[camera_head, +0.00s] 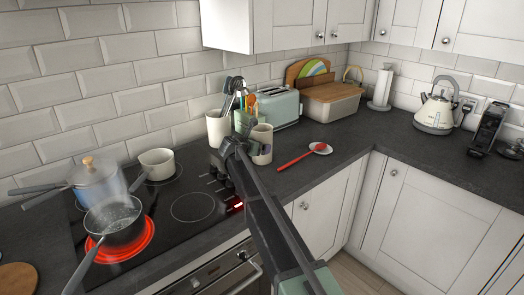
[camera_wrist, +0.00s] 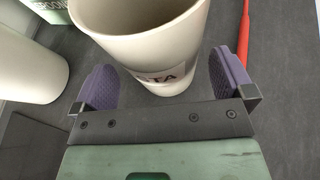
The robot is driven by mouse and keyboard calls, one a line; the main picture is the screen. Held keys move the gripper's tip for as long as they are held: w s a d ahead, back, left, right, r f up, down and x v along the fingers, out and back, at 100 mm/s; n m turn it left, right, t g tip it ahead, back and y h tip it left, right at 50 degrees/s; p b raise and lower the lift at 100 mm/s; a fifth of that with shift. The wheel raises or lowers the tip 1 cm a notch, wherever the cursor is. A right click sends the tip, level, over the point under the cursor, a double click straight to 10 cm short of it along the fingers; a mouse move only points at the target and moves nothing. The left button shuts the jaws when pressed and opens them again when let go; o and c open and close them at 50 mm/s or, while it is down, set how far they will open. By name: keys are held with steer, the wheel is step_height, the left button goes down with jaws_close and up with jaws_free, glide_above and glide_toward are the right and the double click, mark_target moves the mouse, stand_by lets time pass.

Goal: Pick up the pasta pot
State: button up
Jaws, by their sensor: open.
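The pasta pot (camera_head: 263,134) is a cream, open-topped pot standing upright on the dark worktop, right of the hob. In the head view my gripper (camera_head: 236,153) partly hides it. In the wrist view the pasta pot (camera_wrist: 150,50) shows a label ending in "TA". My gripper (camera_wrist: 164,72) is open there, with one purple finger on each side of the pot. A small gap shows at the left finger; whether the right finger touches the pot I cannot tell.
A cream utensil pot (camera_head: 218,131) stands close on the left, with a green container (camera_head: 241,122) behind. A red spoon (camera_head: 295,159) on a white rest (camera_head: 321,148) lies to the right. A pan (camera_head: 114,225) sits on a glowing red ring (camera_head: 145,242) of the hob.

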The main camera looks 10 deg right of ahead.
steer(key=b+x, duration=0.1)
steer(key=x, duration=0.2)
steer(key=shift+w+f, duration=0.1)
steer(key=shift+f, duration=0.1)
steer(key=shift+r, duration=0.15)
steer(key=c, duration=0.9)
step_height(320, 180, up, 20)
steer(key=p, duration=2)
